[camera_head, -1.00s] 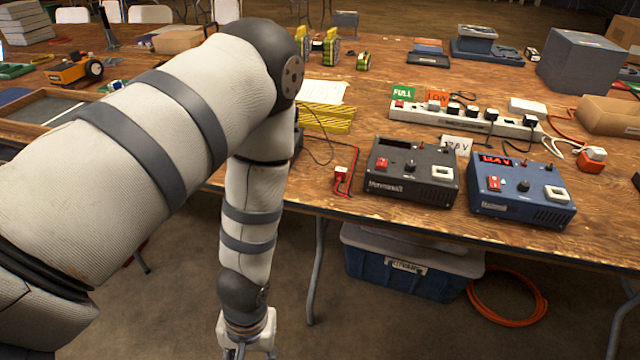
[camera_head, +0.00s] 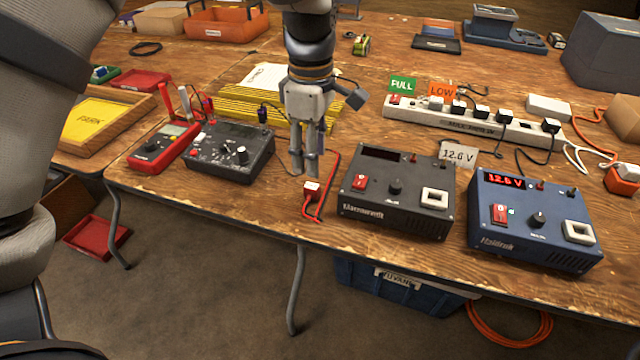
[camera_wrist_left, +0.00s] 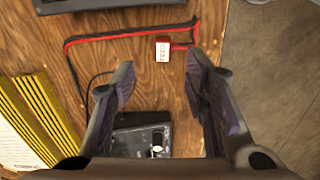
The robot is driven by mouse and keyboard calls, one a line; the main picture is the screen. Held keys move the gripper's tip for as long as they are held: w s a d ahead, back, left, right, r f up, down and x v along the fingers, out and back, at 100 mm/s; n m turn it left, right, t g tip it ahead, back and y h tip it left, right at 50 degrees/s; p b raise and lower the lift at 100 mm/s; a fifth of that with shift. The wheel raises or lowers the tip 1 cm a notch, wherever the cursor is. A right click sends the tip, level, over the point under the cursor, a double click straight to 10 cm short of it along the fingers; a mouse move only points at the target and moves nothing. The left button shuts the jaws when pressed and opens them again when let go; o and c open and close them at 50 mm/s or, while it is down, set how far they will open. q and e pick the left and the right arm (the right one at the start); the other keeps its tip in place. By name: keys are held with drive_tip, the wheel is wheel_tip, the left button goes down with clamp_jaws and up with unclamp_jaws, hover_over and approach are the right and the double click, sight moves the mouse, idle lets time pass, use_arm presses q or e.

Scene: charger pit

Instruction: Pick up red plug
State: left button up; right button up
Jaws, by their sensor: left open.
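The red plug (camera_head: 311,190) has a white label on its face and lies near the table's front edge, left of the black power supply, with a red cable running from it. It also shows in the left wrist view (camera_wrist_left: 163,52), beyond and between the fingertips. My left gripper (camera_head: 309,172) points down just above and behind the plug in the head view. In the wrist view its two fingers (camera_wrist_left: 160,85) are spread apart with nothing between them. I cannot tell whether the fingertips touch the table. My right gripper is not in view.
The black power supply (camera_head: 392,200) stands right of the plug and a blue one (camera_head: 530,228) farther right. A dark control box (camera_head: 226,157) and a red multimeter (camera_head: 162,150) stand left. A white power strip (camera_head: 470,122) lies behind.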

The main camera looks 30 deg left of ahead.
sight(316, 187)
use_arm(q)
drive_tip(key=f, duration=0.8)
drive_tip(key=shift+s+d+f, duration=0.1)
drive_tip(key=shift+d+f, duration=0.2)
drive_tip(key=shift+d, duration=0.1)
drive_tip(key=shift+r, duration=0.1)
clamp_jaws()
